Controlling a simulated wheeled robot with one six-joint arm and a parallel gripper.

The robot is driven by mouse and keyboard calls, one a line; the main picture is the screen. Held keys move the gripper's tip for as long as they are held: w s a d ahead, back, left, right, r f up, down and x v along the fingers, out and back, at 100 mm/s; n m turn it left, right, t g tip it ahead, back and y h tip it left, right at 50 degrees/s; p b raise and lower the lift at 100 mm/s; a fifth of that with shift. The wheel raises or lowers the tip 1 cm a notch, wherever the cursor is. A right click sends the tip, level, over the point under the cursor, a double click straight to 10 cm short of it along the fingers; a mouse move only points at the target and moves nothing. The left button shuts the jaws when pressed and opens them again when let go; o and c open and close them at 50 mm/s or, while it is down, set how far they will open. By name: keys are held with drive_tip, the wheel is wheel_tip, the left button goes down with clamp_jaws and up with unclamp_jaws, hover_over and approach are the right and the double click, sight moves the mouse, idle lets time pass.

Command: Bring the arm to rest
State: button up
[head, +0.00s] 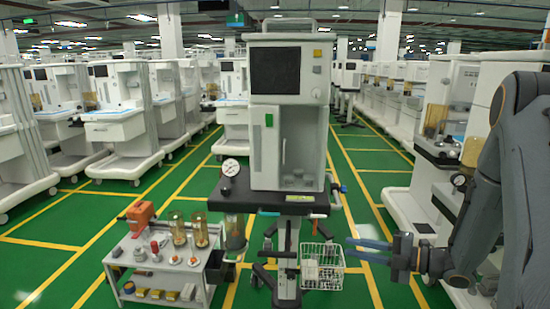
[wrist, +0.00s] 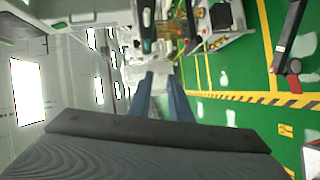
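My gripper (head: 356,249) is at the lower right in the head view, with its two blue fingers pointing left. The fingers are apart, and I see nothing held between them. My arm (head: 500,190) comes in from the right edge and bends down to the gripper. In the wrist view the two fingers (wrist: 162,92) reach away from the camera with a gap between them. In the head view the fingertips appear just right of the wire basket on the central cart; I cannot tell the distance in depth.
The central anaesthesia cart (head: 302,120) stands ahead, with a wire basket (head: 322,275) low on its right. A low grey trolley (head: 205,268) with bottles and parts is at left. More carts line both sides. A cart (head: 425,185) stands behind my arm. Green floor shows between.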

drive_tip(key=w+d+m+t+h, duration=0.1)
drive_tip(key=w+m+t+h, duration=0.1)
drive_tip(key=w+m+h, duration=0.45)
drive_tip(key=s+a+r+m+g+h, duration=0.1)
drive_tip(key=s+r+m+g+h, duration=0.1)
drive_tip(key=s+m, duration=0.5)
drive_tip(key=s+a+r+m+g+h, duration=0.2)
drive_tip(key=s+m+g, duration=0.3)
drive_tip(key=s, duration=0.8)
drive_tip(key=s+a+r+m+g+h, duration=0.1)
drive_tip(key=s+a+m+g+h, duration=0.1)
drive_tip(key=s+m, duration=0.6)
drive_tip(key=shift+s+r+m+g+h, duration=0.4)
drive_tip(key=shift+s+g+h, duration=0.35)
drive_tip(key=shift+s, duration=0.5)
